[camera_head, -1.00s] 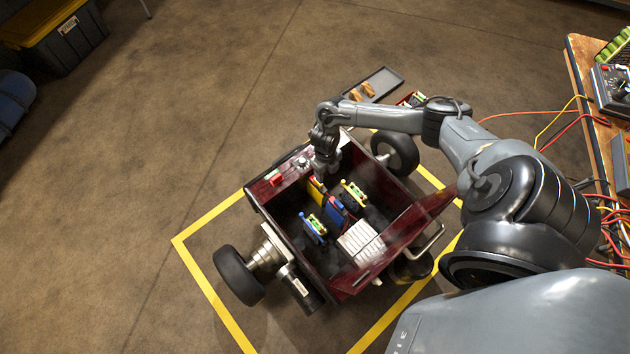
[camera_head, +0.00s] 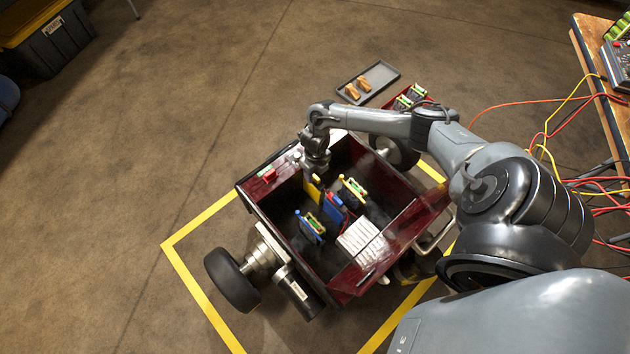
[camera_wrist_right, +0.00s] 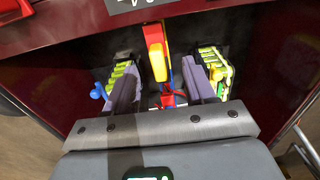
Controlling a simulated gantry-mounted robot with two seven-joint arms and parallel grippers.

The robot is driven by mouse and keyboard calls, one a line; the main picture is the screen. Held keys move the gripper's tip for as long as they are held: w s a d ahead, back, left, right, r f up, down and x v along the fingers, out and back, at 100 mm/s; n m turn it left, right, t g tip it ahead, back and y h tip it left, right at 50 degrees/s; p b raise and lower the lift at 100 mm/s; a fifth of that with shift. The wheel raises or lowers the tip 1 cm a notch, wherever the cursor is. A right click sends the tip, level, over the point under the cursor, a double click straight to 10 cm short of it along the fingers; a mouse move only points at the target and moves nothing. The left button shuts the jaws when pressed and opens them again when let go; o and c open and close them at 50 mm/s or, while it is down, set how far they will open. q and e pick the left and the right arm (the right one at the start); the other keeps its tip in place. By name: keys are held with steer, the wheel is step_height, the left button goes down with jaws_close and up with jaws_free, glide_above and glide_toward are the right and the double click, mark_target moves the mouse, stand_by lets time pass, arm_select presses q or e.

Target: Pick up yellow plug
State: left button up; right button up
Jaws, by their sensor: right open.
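The yellow plug (camera_head: 313,191) stands inside the open dark red cart (camera_head: 391,246), near its back left wall. It shows in the right wrist view as an upright yellow block (camera_wrist_right: 155,52) with red beside it. My left gripper is not in view.
A blue block (camera_head: 333,210) is close to the plug. Green-topped modules (camera_head: 311,227) and (camera_head: 354,190) stand on either side, and a white ribbed block (camera_head: 361,239) lies near the front. The cart's walls surround the work area. A grey tray (camera_head: 378,75) lies behind on the floor.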

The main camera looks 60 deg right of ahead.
mark_target(315, 176)
step_height(315, 176, down, 5)
steer(key=b, duration=0.3)
steer(key=shift+r, duration=0.2)
steer(key=shift+r, duration=0.1)
jaws_close()
